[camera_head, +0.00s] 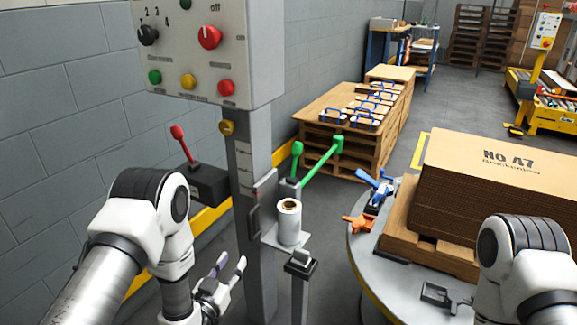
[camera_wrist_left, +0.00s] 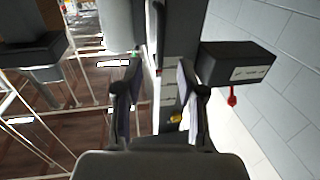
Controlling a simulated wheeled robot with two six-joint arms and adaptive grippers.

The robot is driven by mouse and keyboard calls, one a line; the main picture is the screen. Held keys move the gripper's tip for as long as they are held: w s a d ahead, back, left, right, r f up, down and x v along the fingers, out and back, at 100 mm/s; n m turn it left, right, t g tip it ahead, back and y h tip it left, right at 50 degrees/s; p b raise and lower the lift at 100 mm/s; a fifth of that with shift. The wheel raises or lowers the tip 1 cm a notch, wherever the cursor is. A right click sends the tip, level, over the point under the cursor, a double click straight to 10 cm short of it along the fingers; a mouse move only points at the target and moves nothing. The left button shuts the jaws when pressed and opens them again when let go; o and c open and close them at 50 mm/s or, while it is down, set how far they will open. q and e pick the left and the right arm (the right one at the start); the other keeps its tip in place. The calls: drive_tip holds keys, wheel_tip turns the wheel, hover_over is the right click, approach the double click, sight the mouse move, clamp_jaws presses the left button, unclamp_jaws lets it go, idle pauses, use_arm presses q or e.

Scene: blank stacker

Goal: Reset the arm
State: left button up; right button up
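My left arm reaches in at the lower left of the head view. My left gripper (camera_head: 232,268) hangs low, left of the grey post. Its fingers stand apart with nothing between them, as the left wrist view also shows (camera_wrist_left: 160,85).
A grey control panel (camera_head: 205,45) tops the post (camera_head: 252,190). A black box with a red lever (camera_head: 178,133) sits left of it. A white roll (camera_head: 289,222) and green-knobbed levers (camera_head: 322,163) are close right.

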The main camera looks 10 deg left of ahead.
use_arm(q)
drive_tip(key=s+a+f+n+g+y, duration=0.1)
drive_tip(key=s+f+g+y, duration=0.1)
drive_tip(key=s+f+g, duration=0.7)
drive_tip(key=s+a+f+n+g, duration=0.1)
drive_tip(key=s+f+g, duration=0.35)
drive_tip(key=s, duration=0.75)
drive_tip(key=s+a+f+g, duration=0.1)
drive_tip(key=s+f+g, duration=0.35)
drive_tip(key=s, duration=0.75)
wheel_tip(320, 180, up, 22)
drive_tip(key=p, duration=2.2)
drive_tip(key=shift+s+d+f+y, duration=0.15)
drive_tip(key=shift+f+y, duration=0.1)
drive_tip(key=shift+y, duration=0.15)
